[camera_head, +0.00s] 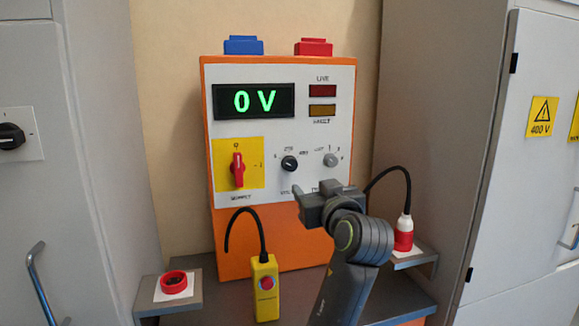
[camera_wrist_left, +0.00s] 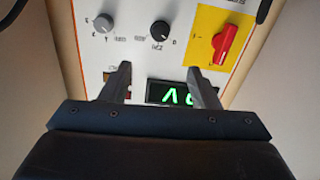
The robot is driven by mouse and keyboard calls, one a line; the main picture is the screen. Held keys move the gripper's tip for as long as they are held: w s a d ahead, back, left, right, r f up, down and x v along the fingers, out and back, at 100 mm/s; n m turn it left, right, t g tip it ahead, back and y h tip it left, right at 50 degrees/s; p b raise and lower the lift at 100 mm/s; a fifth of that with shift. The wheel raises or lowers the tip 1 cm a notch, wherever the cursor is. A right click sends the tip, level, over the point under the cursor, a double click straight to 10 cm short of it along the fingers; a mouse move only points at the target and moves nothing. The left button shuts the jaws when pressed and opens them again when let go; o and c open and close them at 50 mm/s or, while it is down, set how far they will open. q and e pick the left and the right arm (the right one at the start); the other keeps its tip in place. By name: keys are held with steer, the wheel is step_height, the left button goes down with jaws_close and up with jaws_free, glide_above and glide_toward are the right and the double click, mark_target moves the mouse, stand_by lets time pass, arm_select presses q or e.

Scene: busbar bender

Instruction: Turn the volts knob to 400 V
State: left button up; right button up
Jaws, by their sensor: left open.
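The black knob (camera_head: 289,163) on the panel has scale marks around it and a partly covered label below that seems to begin "VOL". It also shows upside down in the left wrist view (camera_wrist_left: 159,31). The green display (camera_head: 253,101) reads 0 V. My left gripper (camera_head: 314,190) is open and empty, below and right of the black knob in the head view. In the wrist view its fingertips (camera_wrist_left: 160,72) are spread apart, with the knob beyond them, not between them. My right gripper is not in view.
A grey knob (camera_head: 331,160) sits right of the black one, and a red rotary switch (camera_head: 238,170) on a yellow plate left. A yellow pendant (camera_head: 265,288), a red plug (camera_head: 404,233) and a red socket (camera_head: 173,282) stand lower. Grey cabinets (camera_head: 512,170) flank the orange unit.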

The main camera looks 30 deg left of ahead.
mark_target(292, 165)
arm_select(q)
steer(key=p+x, duration=0.2)
steer(key=x, duration=1.4)
steer(key=shift+w+a+p, duration=0.2)
steer(key=shift+p, duration=0.2)
steer(key=c, duration=1)
